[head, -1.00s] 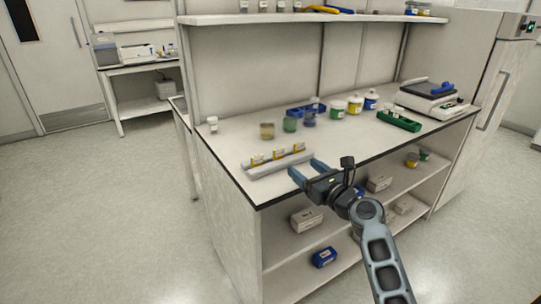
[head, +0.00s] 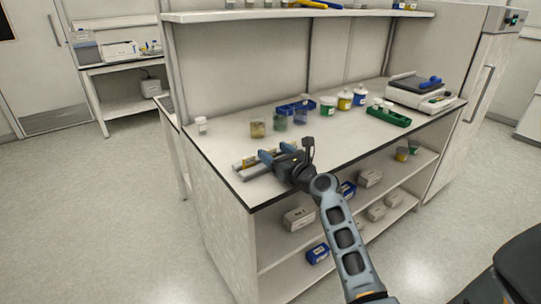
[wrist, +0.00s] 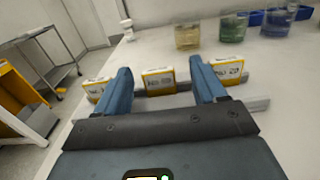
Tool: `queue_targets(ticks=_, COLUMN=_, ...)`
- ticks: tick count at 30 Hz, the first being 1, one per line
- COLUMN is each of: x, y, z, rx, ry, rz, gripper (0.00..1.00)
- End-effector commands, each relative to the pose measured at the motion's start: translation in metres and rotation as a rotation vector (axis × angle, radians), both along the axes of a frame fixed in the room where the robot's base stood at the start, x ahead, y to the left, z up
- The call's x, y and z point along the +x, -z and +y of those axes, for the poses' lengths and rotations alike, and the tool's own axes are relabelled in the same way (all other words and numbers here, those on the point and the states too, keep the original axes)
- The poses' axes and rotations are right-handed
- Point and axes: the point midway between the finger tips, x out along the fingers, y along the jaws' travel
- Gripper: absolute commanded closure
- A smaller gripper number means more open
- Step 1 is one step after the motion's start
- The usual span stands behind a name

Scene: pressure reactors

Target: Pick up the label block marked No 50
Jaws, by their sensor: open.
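Three yellow label blocks with white printed faces stand in a row on a grey rail (wrist: 255,103): a left block (wrist: 97,88), a middle block (wrist: 158,81) and a right block (wrist: 229,71). The print is too small to tell which is No 50. My gripper (wrist: 160,72) is open and empty, with blue fingers on either side of the middle block in the wrist view. I cannot tell whether either finger touches a block. In the head view my gripper (head: 276,152) is over the rail (head: 240,173) near the bench's front left edge, hiding most of the blocks.
Jars with coloured contents, including an amber one (head: 257,129), stand behind the rail. A small white-capped vial (head: 201,125) is at the left. A green rack (head: 388,117) and a balance (head: 420,92) are at the right. The bench (head: 345,143) is clear at front centre.

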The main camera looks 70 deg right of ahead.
Motion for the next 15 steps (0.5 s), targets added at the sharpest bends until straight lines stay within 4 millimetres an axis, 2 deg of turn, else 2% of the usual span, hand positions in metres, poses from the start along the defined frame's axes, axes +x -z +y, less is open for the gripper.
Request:
queue_targets(ticks=6, x=0.028, y=0.001, z=-0.015, rx=-0.001, ry=0.0, rz=-0.002, gripper=0.3)
queue_targets(ticks=15, x=0.036, y=0.002, z=-0.019, rx=0.0, ry=0.0, rz=-0.001, gripper=0.3)
